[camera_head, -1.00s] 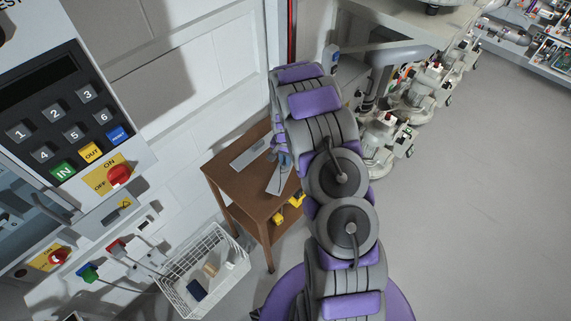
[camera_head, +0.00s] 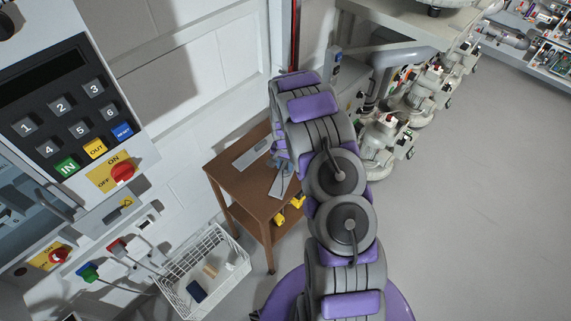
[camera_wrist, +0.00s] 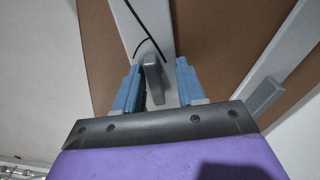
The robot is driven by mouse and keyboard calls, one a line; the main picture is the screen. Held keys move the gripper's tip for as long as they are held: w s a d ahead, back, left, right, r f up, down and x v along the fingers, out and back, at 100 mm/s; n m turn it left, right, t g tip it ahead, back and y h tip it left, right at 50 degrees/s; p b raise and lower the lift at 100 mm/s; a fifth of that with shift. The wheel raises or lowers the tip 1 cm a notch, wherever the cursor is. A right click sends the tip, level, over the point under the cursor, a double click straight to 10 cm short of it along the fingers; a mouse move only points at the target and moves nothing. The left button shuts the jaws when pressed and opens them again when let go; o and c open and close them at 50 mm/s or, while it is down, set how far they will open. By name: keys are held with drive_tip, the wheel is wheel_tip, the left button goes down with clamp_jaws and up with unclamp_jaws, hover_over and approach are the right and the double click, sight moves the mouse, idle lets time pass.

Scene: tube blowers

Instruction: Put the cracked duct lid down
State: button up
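The cracked duct lid (camera_wrist: 145,28) is a pale grey strip with a thin dark jagged line across it. In the wrist view it lies over the brown table top, with its raised grey handle (camera_wrist: 154,80) between my fingers. My gripper (camera_wrist: 158,85) has blue fingers, apart from each other. The left finger is close to the handle and a gap shows at the right finger. In the head view this lid (camera_head: 278,187) appears on the table under my gripper, partly hidden by my arm. A second grey lid (camera_wrist: 290,60) lies to the right in the wrist view.
The small brown table (camera_head: 235,187) stands against the white wall, with yellow items (camera_head: 280,218) on its lower shelf. The second lid (camera_head: 250,155) lies near its back left. A white wire basket (camera_head: 190,283) and a keypad panel (camera_head: 70,110) are left. Floor at right is clear.

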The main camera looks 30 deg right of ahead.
drive_tip(key=shift+w+d+r, duration=0.1)
drive_tip(key=shift+d+r, duration=0.2)
drive_tip(key=shift+r, duration=0.25)
wheel_tip(320, 180, up, 11)
drive_tip(key=p, duration=0.2)
drive_tip(key=s+a+r+n, duration=0.1)
drive_tip(key=s+a+r, duration=0.2)
drive_tip(key=s+r, duration=0.3)
drive_tip(key=s+a+r+n, duration=0.2)
drive_tip(key=s+a+r, duration=0.1)
drive_tip(key=r, duration=0.5)
drive_tip(key=s+a+r+n, duration=0.2)
drive_tip(key=s+a+r, duration=0.1)
drive_tip(key=s, duration=0.7)
drive_tip(key=s+a+r+n+g, duration=0.1)
drive_tip(key=s+a+r, duration=0.3)
drive_tip(key=s, duration=0.6)
drive_tip(key=s+a+r+n, duration=0.3)
drive_tip(key=s+r, duration=0.1)
drive_tip(key=s, duration=0.6)
drive_tip(key=shift+s+a+r+n+g, duration=0.2)
drive_tip(key=shift+a+n+g, duration=0.1)
drive_tip(key=shift+g, duration=0.1)
drive_tip(key=shift+f+b, duration=0.7)
drive_tip(key=shift+b, duration=0.15)
